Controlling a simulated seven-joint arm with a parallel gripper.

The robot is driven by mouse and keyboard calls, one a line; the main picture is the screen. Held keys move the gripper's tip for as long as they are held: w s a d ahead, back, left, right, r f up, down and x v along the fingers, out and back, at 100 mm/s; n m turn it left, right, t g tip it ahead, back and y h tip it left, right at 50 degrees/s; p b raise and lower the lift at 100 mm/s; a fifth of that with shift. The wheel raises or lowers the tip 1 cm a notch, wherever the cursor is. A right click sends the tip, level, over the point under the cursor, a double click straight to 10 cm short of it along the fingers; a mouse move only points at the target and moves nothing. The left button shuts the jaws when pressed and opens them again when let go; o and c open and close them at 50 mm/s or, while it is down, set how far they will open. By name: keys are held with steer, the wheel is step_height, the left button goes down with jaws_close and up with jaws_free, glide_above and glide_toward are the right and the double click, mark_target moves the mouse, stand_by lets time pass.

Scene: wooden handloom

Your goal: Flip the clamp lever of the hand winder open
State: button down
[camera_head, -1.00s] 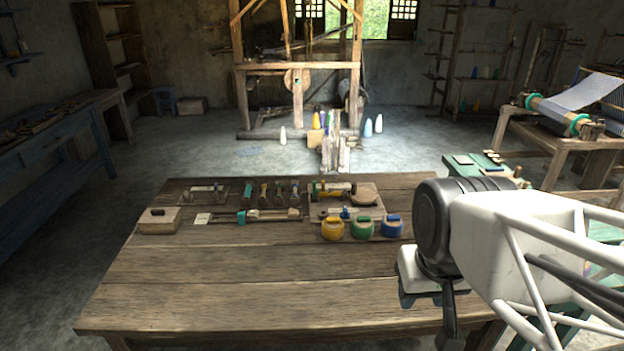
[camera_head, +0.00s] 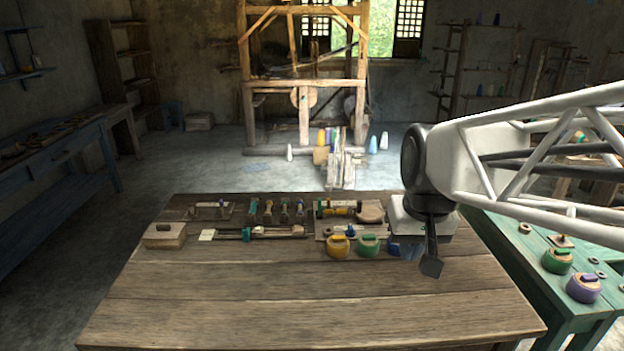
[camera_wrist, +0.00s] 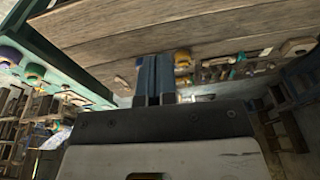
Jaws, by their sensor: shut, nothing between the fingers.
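My gripper (camera_head: 431,266) points down over the right part of the wooden table, apart from its surface, with its fingers together and empty. In the wrist view the two fingers (camera_wrist: 155,80) show side by side. A wooden board with a green and yellow roller (camera_head: 338,209) sits at the back of the table, left of my gripper. A small piece with a blue part (camera_head: 345,230) lies just in front of that roller. I cannot tell for certain which is the hand winder. No clamp lever can be made out at this size.
Yellow (camera_head: 337,247) and green (camera_head: 368,246) round pots stand left of my gripper, which partly hides a blue one. A wooden block (camera_head: 165,235) and several small tools are further left. The table's front (camera_head: 300,310) is clear. A green bench (camera_head: 530,265) adjoins on the right.

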steer(key=w+f+g+y, duration=0.1)
steer(key=w+y, duration=0.1)
steer(key=w, duration=3.4)
steer(key=w+f, duration=0.6)
steer(key=w, duration=0.3)
steer(key=w+f+y, duration=0.1)
steer(key=w+f, duration=0.6)
steer(key=w, duration=0.3)
steer(key=w+f+g+y, duration=0.1)
steer(key=w+f, duration=0.5)
steer(key=w, duration=0.4)
steer(key=shift+a+f, duration=0.2)
steer(key=shift+f, duration=0.1)
steer(key=shift+f, duration=0.15)
glide_toward(322, 207)
steer(key=d+f, duration=0.1)
steer(key=f, duration=0.1)
steer(key=d+f, duration=0.1)
steer(key=f, duration=0.1)
steer(key=shift+d+f, duration=0.15)
steer(key=shift+d, duration=0.05)
steer(key=shift+a+f, duration=0.15)
steer(key=shift+a, duration=0.35)
steer(key=shift+a+f, duration=0.2)
steer(key=shift+a, duration=1.45)
